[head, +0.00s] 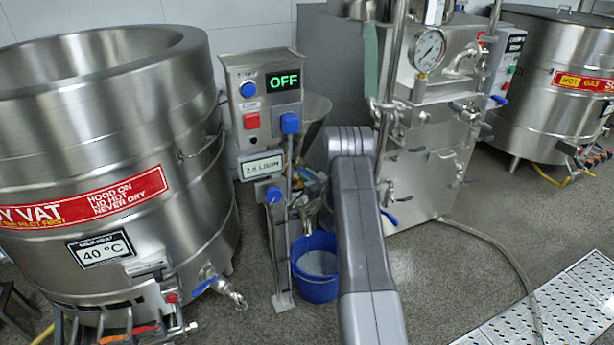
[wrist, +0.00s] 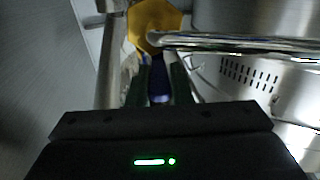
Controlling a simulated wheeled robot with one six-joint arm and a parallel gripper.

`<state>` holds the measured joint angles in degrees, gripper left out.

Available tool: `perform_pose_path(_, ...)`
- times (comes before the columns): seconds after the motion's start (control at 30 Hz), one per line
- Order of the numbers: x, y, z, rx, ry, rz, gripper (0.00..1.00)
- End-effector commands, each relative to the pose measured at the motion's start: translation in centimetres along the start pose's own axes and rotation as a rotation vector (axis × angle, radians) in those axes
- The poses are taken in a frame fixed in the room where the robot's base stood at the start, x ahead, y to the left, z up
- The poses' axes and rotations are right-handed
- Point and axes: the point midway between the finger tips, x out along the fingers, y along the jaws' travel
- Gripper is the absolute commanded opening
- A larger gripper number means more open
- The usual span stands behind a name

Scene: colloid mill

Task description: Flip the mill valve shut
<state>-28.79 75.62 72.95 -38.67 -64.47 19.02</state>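The colloid mill stands behind the control post, and its steel hopper (head: 316,117) shows just left of my arm. Much of the mill below is hidden by the post and my arm, and I cannot clearly make out its valve there. In the wrist view the two dark fingers of my gripper (wrist: 160,88) point forward with a gap between them. A small blue piece (wrist: 160,98) shows in that gap; I cannot tell whether it is the valve handle or whether the fingers touch it. In the head view my gripper is hidden behind my arm.
The control post (head: 268,90) reads OFF. A blue bucket (head: 317,270) stands on the floor beside it. A large steel vat (head: 110,130) is at the left, and a steel machine with a gauge (head: 429,50) at the right. A steel bar (wrist: 235,41) crosses ahead of my fingers.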

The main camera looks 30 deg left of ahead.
Motion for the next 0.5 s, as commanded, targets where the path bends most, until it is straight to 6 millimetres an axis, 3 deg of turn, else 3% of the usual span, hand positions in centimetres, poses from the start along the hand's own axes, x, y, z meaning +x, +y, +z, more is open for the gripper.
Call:
perform_pose_path(0.1,-0.01,0.01,-0.01,0.0,0.0,0.0,0.0)
perform_pose_path(0.5,0.32,-0.91,0.12,-0.002,0.005,0.082,0.0)
